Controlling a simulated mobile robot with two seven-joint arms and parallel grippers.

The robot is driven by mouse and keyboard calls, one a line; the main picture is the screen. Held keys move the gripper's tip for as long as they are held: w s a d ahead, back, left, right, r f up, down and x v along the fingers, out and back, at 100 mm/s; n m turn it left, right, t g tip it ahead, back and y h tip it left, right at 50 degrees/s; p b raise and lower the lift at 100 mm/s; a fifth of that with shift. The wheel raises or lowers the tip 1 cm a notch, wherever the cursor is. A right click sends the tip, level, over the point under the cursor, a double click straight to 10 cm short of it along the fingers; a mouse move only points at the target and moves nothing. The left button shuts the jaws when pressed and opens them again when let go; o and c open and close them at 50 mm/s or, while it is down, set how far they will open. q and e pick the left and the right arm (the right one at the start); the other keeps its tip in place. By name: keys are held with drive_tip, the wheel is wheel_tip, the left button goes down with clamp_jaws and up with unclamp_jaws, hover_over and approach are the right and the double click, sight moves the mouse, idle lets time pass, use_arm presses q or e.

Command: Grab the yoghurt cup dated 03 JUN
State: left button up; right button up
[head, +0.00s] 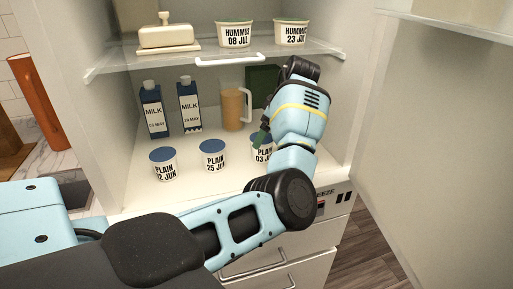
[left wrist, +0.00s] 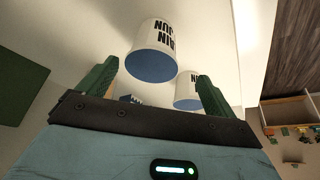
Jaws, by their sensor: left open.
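Three white yoghurt cups with blue lids stand in a row on the fridge's lower shelf. The rightmost cup (head: 262,149) reads "PLAIN 03" and is partly hidden by my left arm. The middle cup (head: 212,157) reads "PLAIN 25 JUN". The left cup (head: 163,165) reads "PLAIN" and a JUN date whose first digit is unclear. My left gripper (head: 262,137) is open, right by the rightmost cup. In the left wrist view, a near cup (left wrist: 155,48) shows between and beyond the green fingers (left wrist: 158,69), its day number cut off. My right gripper is not in view.
A glass shelf (head: 200,61) above holds a butter dish (head: 166,37) and hummus tubs (head: 234,34). The fridge door (head: 430,120) stands open at right. Another cup (left wrist: 188,92) shows in the left wrist view.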

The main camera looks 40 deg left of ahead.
use_arm(q)
drive_tip(key=shift+w+f, duration=0.15)
drive_tip(key=shift+f, duration=0.05)
drive_tip(key=shift+x, duration=1.1)
drive_tip(key=shift+w+a+x, duration=0.1)
drive_tip(key=shift+w+x, duration=0.05)
drive_tip(key=shift+x, duration=1.15)
drive_tip(key=shift+w+a+x, duration=0.15)
drive_tip(key=shift+x, duration=1.2)
drive_tip(key=shift+r, duration=0.1)
drive_tip(key=c, duration=1.1)
